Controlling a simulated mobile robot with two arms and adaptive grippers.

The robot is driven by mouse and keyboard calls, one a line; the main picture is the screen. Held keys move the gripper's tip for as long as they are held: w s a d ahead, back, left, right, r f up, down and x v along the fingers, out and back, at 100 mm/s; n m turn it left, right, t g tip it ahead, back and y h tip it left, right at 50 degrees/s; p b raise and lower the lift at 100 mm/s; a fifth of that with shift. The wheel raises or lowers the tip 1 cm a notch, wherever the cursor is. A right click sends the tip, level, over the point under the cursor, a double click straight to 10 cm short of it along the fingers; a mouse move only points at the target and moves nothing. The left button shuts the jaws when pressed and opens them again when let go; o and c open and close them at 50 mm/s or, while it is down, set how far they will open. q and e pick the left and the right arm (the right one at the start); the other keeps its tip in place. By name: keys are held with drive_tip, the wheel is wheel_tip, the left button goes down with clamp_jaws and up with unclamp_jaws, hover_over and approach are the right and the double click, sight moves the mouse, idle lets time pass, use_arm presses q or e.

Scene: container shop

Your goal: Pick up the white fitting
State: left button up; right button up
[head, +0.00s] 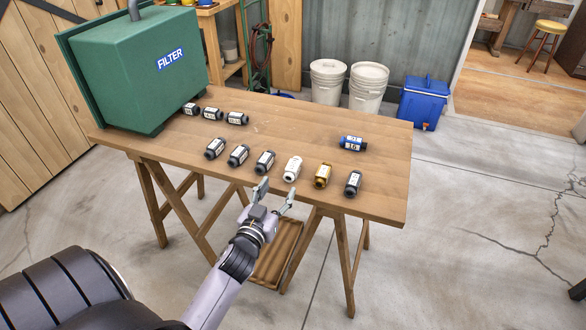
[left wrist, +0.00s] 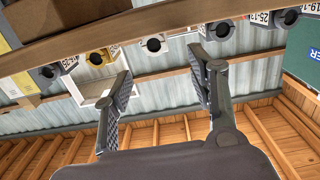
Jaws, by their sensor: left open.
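The white fitting (head: 292,169) lies near the table's front edge, in the front row between a dark fitting and a gold one. My left gripper (head: 275,191) is open and empty at the table's front edge, just short of the white fitting and apart from it. In the left wrist view the picture is upside down. There the white fitting (left wrist: 153,44) shows its round dark opening beyond the gap between my open fingertips (left wrist: 160,66). My right gripper is not in view.
A dark fitting (head: 264,162) and a gold fitting (head: 322,175) flank the white one closely. More dark fittings and a blue fitting (head: 352,143) lie on the wooden table (head: 300,120). A green filter box (head: 140,70) stands at the table's left end. The table's right end is clear.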

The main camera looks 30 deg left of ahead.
sight(286, 175)
use_arm(q)
drive_tip(key=x, duration=0.6)
drive_tip(key=shift+w, duration=0.15)
drive_tip(key=x, duration=0.4)
drive_tip(key=shift+w+d+r, duration=0.15)
drive_tip(key=shift+r, duration=0.05)
drive_tip(key=shift+w+f, duration=0.1)
drive_tip(key=shift+w, duration=0.4)
drive_tip(key=shift+s, duration=0.1)
drive_tip(key=shift+c, duration=0.4)
clamp_jaws()
